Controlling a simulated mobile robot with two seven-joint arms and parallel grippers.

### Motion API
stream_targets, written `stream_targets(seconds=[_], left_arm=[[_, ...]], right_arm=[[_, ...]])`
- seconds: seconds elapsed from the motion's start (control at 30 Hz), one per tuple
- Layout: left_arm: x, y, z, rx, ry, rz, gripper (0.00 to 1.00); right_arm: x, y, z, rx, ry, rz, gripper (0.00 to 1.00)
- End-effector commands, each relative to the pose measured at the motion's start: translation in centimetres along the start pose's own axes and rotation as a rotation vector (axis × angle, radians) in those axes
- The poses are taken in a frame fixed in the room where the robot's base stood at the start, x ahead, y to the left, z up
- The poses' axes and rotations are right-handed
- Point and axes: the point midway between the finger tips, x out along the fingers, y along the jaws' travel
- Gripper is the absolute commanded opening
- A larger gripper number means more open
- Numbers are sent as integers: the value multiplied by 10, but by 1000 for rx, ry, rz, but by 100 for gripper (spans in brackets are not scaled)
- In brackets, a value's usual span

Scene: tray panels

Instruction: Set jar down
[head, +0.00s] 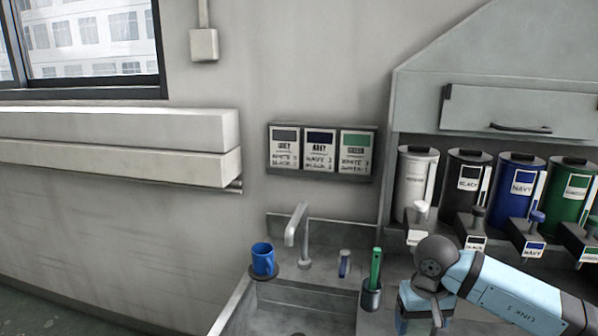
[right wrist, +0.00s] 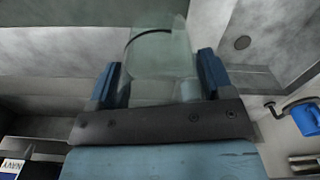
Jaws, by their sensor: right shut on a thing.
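A clear, faintly greenish glass jar (right wrist: 160,52) shows in the right wrist view, between the two blue fingers of my right gripper (right wrist: 158,78). The gripper is shut on it. A dark curved line shows across the jar near its far end. What is under the jar is hard to make out, so I cannot tell whether it touches a surface. In the head view my right arm comes in from the lower right and its wrist (head: 415,298) is over the counter. The jar cannot be made out there. My left gripper is not in view.
A sink (head: 290,292) with a tap (head: 298,235) lies left of my wrist. A blue mug (head: 263,260) stands at its back corner. A dark cup (head: 371,295) with a green-handled tool is close to my wrist. Paint dispensers (head: 515,195) line the right back.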

Motion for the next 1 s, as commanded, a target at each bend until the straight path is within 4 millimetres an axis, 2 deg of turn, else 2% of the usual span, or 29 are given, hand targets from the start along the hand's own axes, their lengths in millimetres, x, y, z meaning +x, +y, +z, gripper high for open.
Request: stream_targets(seconds=[0.03,0.17,0.4,0.5,0.7,1.0], left_arm=[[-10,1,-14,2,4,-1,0],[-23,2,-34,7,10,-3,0],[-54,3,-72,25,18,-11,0],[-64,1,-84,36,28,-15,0],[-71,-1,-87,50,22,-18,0],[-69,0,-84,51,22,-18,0]], right_arm=[[-14,1,6,-1,-1,2,42],[-32,0,21,0,1,3,42],[-76,1,60,0,0,3,42],[-87,0,74,1,-2,1,42],[-96,0,89,0,-4,-2,42],[-95,-3,92,-2,-5,-4,42]])
